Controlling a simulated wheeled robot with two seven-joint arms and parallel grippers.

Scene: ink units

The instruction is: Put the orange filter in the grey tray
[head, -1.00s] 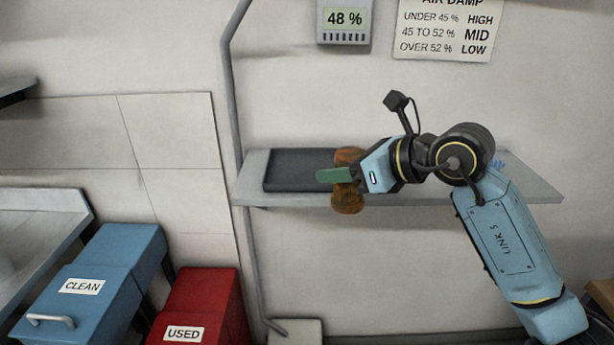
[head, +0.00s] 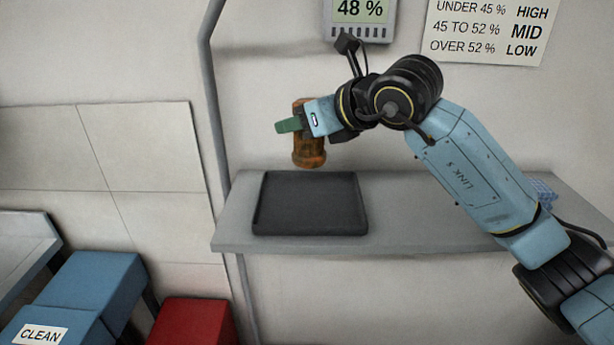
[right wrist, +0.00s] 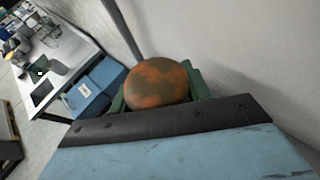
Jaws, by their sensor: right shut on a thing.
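The orange filter (head: 309,149) is a rusty orange, dark-blotched cylinder with wider ends, held upright. My right gripper (head: 292,125), with green fingers, is shut around its middle and holds it in the air, above the shelf and near the back of the tray in the head view. In the right wrist view the filter's round end (right wrist: 158,83) shows between the green fingers. The grey tray (head: 310,226) is dark, square, low-rimmed and empty, lying on the left part of the shelf. My left gripper is not in view.
The grey wall shelf (head: 430,230) has free room right of the tray. A pole (head: 210,110) stands at its left end. A meter reading 48 % (head: 361,14) and a damp chart (head: 485,30) hang above. A blue CLEAN bin (head: 95,280) and a red bin (head: 195,322) stand lower left.

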